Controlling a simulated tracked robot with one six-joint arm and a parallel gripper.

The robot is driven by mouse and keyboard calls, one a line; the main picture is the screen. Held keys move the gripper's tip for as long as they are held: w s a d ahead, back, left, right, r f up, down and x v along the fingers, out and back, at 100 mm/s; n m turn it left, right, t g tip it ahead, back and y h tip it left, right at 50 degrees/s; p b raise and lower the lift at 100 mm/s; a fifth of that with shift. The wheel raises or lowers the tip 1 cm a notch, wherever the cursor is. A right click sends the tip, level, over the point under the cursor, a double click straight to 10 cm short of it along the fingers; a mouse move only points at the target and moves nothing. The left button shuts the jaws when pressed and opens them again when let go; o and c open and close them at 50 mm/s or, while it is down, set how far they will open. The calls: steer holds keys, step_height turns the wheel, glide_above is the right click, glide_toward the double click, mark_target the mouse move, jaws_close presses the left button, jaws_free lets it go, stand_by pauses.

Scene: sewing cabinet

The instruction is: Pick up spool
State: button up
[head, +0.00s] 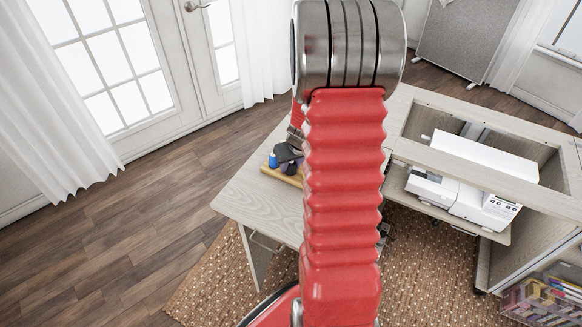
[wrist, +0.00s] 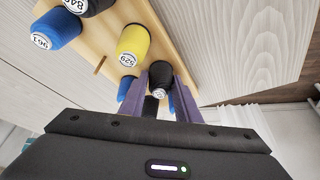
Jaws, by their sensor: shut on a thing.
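A black spool (wrist: 160,72) with a white round label sits between the two purple fingers of my gripper (wrist: 158,84) in the wrist view. The fingers are shut on it. It is at the near end of a wooden spool rack (wrist: 172,25); whether it still touches the rack I cannot tell. A yellow spool (wrist: 133,45) stands beside it on the rack. In the head view the rack (head: 287,178) is on the table behind my arm, and my gripper (head: 288,152) shows small and dark above it. The held spool is not clear there.
Blue spools (wrist: 57,30) and another black spool stand on the rack, with more blue partly hidden by the fingers. The pale wooden table (head: 250,190) has free room around the rack. A white sewing machine (head: 475,175) sits in the cabinet opening at right.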

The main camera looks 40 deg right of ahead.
mark_target(291, 164)
steer(key=shift+c, duration=1.4)
step_height(291, 164, up, 10)
steer(key=shift+r, duration=0.1)
steer(key=w+a+n, duration=0.2)
steer(key=w+a, duration=0.3)
steer(key=a, duration=1)
steer(key=w+a+n+y, duration=0.1)
steer(key=w+a, duration=0.5)
steer(key=a, duration=1)
steer(key=shift+a+f+n, duration=0.3)
steer(key=shift+f+n, duration=0.1)
steer(key=shift+a, duration=0.1)
